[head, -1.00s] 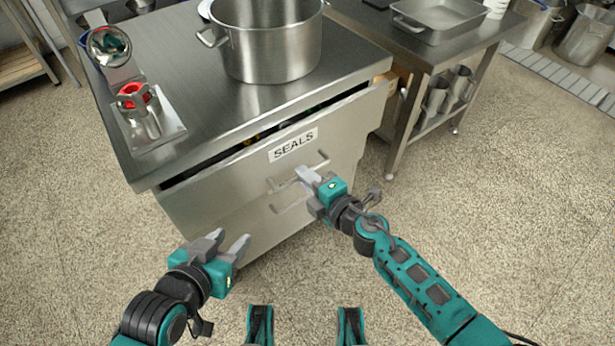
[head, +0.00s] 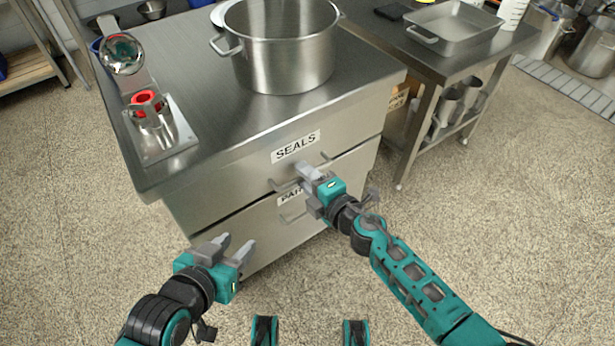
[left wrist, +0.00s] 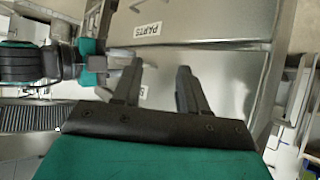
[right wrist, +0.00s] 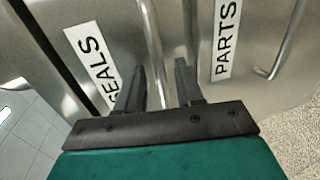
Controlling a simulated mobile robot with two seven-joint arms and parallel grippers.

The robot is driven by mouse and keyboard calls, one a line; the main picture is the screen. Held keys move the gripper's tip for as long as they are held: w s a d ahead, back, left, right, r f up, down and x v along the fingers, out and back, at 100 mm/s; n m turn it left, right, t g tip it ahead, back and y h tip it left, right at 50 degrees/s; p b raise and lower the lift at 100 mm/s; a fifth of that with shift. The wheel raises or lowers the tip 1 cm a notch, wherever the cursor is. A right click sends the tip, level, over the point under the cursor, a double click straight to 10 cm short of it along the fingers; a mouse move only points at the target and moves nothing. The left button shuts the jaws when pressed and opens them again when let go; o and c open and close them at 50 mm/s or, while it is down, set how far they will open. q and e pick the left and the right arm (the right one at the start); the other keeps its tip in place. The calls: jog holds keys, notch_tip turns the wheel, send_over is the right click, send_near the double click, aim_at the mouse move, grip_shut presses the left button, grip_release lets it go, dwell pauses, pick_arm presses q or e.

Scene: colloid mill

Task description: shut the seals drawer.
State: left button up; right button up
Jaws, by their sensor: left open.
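The seals drawer (head: 237,171) is the upper steel drawer of the cabinet, labelled SEALS; the label also shows in the right wrist view (right wrist: 92,62). Its front looks about flush under the worktop, with no open gap visible above it. My right gripper (head: 306,182) is at its bar handle (right wrist: 152,45). Its fingers stand apart, with the bar running between them; contact is unclear. My left gripper (head: 232,248) is open and empty, low in front of the lower parts drawer (head: 240,232). That drawer's label (right wrist: 226,35) shows in the right wrist view.
A large steel pot (head: 285,50) stands on the worktop (head: 190,65), with a metal fixture holding a red part (head: 147,102) at the left. A side table (head: 440,55) with a steel tray (head: 453,30) stands at the right.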

jog(key=shift+s, duration=0.1)
pick_arm(q)
jog(key=a+r+p, duration=0.1)
jog(key=p, duration=0.1)
jog(key=shift+s+r+p, duration=0.15)
jog(key=shift+p, duration=0.15)
pick_arm(e)
jog(key=v, duration=1.2)
jog(key=shift+s+d, duration=0.25)
pick_arm(q)
jog(key=shift+d, duration=0.1)
